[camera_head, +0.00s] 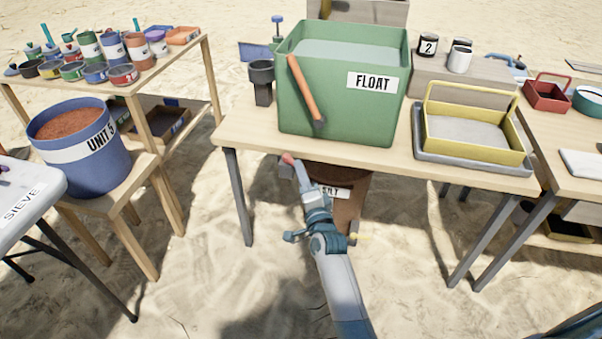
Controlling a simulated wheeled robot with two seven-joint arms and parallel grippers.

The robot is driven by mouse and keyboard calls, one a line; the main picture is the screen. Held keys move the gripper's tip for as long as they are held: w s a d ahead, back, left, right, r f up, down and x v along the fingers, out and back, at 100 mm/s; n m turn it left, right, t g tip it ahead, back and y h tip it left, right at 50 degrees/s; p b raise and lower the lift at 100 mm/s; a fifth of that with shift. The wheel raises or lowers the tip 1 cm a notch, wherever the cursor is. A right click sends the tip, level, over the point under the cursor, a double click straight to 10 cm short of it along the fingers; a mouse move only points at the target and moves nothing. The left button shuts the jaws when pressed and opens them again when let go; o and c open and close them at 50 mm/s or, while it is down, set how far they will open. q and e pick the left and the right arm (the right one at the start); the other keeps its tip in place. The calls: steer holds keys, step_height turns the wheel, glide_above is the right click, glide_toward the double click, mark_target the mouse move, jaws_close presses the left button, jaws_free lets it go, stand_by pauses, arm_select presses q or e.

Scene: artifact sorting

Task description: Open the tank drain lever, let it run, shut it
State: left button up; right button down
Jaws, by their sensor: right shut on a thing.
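The green tank (340,120) labelled FLOAT stands on the wooden table and holds pale water (350,52). My right gripper (294,164) is in front of the table edge, below the tank's lower left corner. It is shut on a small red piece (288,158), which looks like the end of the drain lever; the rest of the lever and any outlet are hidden. A brown bucket (352,208) labelled SILT stands under the table, partly behind my right arm. No running water is visible. My left gripper is not in view.
A dark cylinder holder (262,82) stands left of the tank, a yellow basket (470,135) right. The blue UNIT 5 bucket (82,165) sits on a low stand. Open sand lies between the tables.

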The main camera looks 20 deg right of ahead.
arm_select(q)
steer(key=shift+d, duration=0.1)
arm_select(e)
steer(key=c, duration=1.7)
jaws_free()
